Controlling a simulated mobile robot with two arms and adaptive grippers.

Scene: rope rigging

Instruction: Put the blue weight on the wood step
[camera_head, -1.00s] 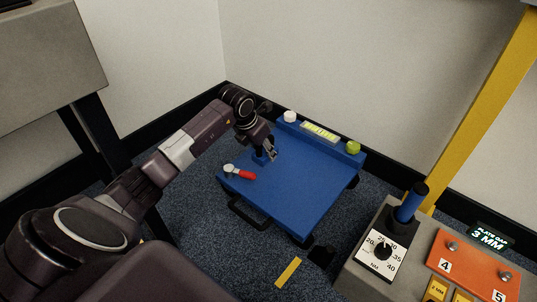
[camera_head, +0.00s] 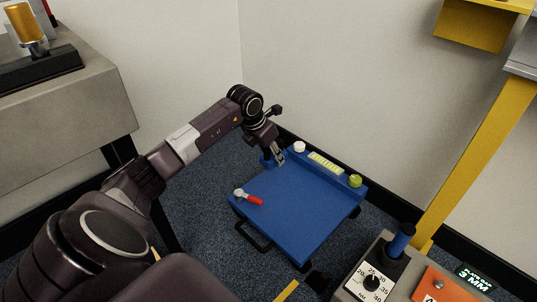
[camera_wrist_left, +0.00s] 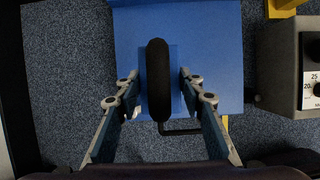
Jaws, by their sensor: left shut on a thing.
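The blue weight (camera_wrist_left: 174,103) is a blue block with a long black handle on top, seen from above in the left wrist view. My left gripper (camera_wrist_left: 158,82) has a finger on each side of it and is shut on it. In the head view the weight (camera_head: 266,161) is a small blue shape beside the gripper (camera_head: 279,158), at the back left edge of a blue platform. I cannot tell whether it touches the platform. I see no wood step. My right gripper is out of view.
The low blue platform (camera_head: 300,205) carries a red-handled lever (camera_head: 250,198), a white knob (camera_head: 299,147) and a green knob (camera_head: 355,181). A grey box with a dial (camera_head: 372,281) stands at lower right. A grey bench (camera_head: 70,115) is at left. Walls stand close behind.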

